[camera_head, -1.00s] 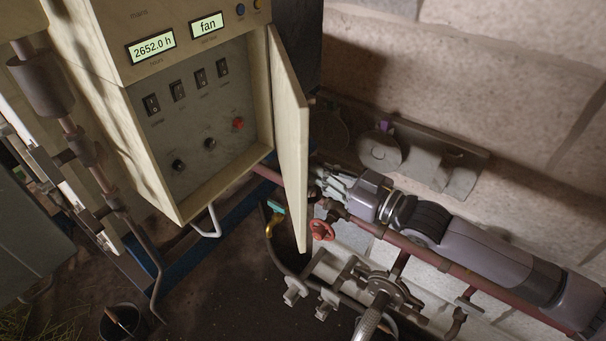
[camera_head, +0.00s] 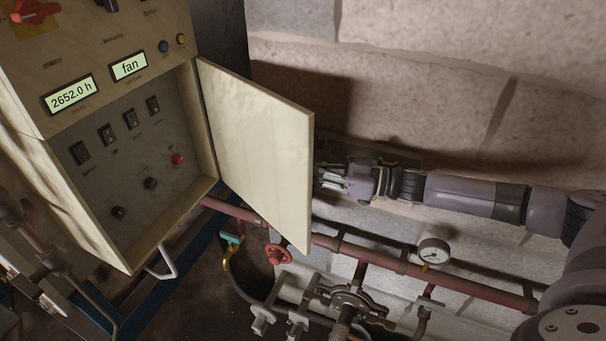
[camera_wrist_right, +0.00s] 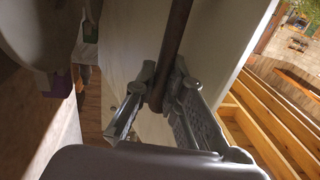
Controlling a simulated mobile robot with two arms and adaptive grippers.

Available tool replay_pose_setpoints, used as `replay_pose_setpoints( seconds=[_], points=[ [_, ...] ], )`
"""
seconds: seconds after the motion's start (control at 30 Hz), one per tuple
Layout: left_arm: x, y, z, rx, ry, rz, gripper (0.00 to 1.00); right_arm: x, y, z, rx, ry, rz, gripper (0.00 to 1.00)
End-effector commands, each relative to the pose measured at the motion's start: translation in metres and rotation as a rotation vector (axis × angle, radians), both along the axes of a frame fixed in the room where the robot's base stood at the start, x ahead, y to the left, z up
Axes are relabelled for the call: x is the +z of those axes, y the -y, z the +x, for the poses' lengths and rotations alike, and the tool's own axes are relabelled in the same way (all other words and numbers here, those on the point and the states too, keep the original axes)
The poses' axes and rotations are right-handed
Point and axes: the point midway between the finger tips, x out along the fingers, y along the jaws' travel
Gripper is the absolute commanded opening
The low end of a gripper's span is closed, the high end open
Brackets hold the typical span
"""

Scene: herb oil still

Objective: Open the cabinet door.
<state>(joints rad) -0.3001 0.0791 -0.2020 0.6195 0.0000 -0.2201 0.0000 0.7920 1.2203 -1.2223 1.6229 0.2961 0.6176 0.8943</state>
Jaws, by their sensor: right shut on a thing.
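The cream cabinet (camera_head: 45,118) stands at the left in the head view. Its door (camera_head: 258,150) is hinged on the right side of the opening and stands wide open, showing switches and knobs inside. My right gripper (camera_head: 333,180) is at the door's outer side, near its free edge, and the door partly hides it. In the right wrist view, my right gripper (camera_wrist_right: 163,82) is shut on a dark bar-like handle (camera_wrist_right: 177,35) in front of the pale door panel (camera_wrist_right: 222,35).
A stone block wall (camera_head: 430,80) rises behind my right arm. A red pipe (camera_head: 455,284) runs below the arm, with a pressure gauge (camera_head: 433,251) above it. A red valve wheel (camera_head: 278,255) sits just below the door's lower edge.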

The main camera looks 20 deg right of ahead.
Motion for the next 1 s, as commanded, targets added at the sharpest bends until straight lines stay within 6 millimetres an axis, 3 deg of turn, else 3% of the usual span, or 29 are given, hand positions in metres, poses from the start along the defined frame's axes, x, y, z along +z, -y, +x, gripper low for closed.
replay_pose_setpoints(
  seconds=[0.63, 0.67, 0.77, 1.0],
  points=[
    [0.0023, -0.0008, -0.0001, 0.003, 0.0, 0.001, 0.72, 0.0011, 0.0067, 0.0041, 0.029, 0.002, 0.003, 0.0],
    [0.0023, -0.0008, -0.0001, 0.003, 0.0, 0.001, 0.72, 0.0011, 0.0067, 0.0041, 0.029, 0.002, 0.003, 0.12],
    [0.0023, -0.0009, 0.0, 0.003, 0.0, 0.001, 0.72, 0.0009, 0.0068, 0.0041, 0.028, 0.002, 0.003, 0.18],
    [0.0023, -0.001, 0.0001, 0.003, 0.0, 0.001, 0.72, 0.0004, 0.0072, 0.0041, 0.027, 0.001, 0.002, 0.2]
  ],
)
